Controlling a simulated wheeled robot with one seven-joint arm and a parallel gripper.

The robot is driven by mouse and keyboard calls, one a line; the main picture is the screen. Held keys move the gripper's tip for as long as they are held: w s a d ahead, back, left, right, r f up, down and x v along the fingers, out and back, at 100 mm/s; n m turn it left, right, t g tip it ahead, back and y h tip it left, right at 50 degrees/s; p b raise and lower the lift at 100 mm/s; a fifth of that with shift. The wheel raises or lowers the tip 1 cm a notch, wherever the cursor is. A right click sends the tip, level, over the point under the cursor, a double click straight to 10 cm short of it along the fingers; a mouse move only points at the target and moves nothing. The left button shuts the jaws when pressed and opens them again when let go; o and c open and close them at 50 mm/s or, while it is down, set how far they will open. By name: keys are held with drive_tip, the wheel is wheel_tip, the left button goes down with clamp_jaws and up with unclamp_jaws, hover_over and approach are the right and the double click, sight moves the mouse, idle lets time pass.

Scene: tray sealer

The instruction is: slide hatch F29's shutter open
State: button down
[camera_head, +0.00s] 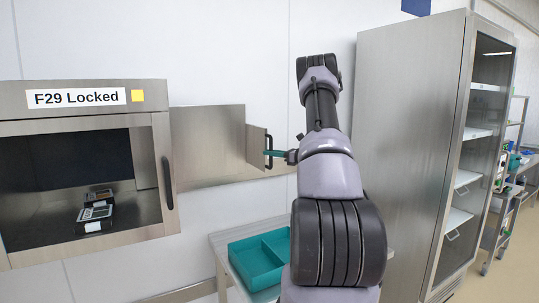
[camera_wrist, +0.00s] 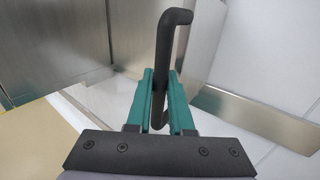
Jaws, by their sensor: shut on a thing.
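Hatch F29 (camera_head: 85,97) is a steel box on the wall at the left, labelled "F29 Locked" with a yellow square. A flat steel panel (camera_head: 205,140), seemingly the shutter, reaches out to its right. A short upright plate (camera_head: 256,148) at the panel's right end carries a black bar handle (camera_head: 269,143). My gripper (camera_head: 274,153) is at this handle, its teal fingers closed around it. In the wrist view the black handle (camera_wrist: 175,45) stands between the two teal fingers (camera_wrist: 160,95). The fingers partly hide its lower part.
A second black handle (camera_head: 167,183) is on the hatch's right frame. Small dark devices (camera_head: 95,213) lie inside the hatch. A teal tray (camera_head: 255,262) stands on a table (camera_head: 222,241) below my arm. A tall steel cabinet (camera_head: 405,150) stands close to the right of my arm.

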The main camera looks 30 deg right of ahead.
drive_tip(key=c, duration=1.1)
unclamp_jaws()
drive_tip(key=v, duration=1)
drive_tip(key=shift+s+d, duration=0.25)
drive_tip(key=shift+s, duration=0.05)
drive_tip(key=s+a+r+n+g, duration=0.3)
drive_tip(key=a+r+n, duration=0.1)
drive_tip(key=a, duration=0.4)
drive_tip(key=s+a+r+n+g, duration=0.2)
drive_tip(key=a+r+n+g, duration=0.15)
drive_tip(key=a, duration=0.55)
drive_tip(key=s+a+r+n+g, duration=0.3)
drive_tip(key=a+r+n, duration=0.15)
drive_tip(key=a, duration=0.35)
drive_tip(key=s+a+r+n+h, duration=0.1)
drive_tip(key=s+a+n+h, duration=0.1)
drive_tip(key=s, duration=0.5)
drive_tip(key=s+a+r+n+t+h, duration=0.1)
drive_tip(key=s+a+r+n+h, duration=0.1)
drive_tip(key=s+a+n, duration=0.3)
drive_tip(key=s+a+r+n+h, duration=0.1)
drive_tip(key=s+a+n+h, duration=0.2)
drive_tip(key=s+n, duration=0.3)
drive_tip(key=shift+s+a+r+t+h, duration=0.15)
drive_tip(key=shift+s+h, duration=0.05)
drive_tip(key=shift+s, duration=1.1)
drive_tip(key=shift+s+a+r+t+h, duration=0.1)
drive_tip(key=shift+s+a+h, duration=0.1)
drive_tip(key=shift+s, duration=1.15)
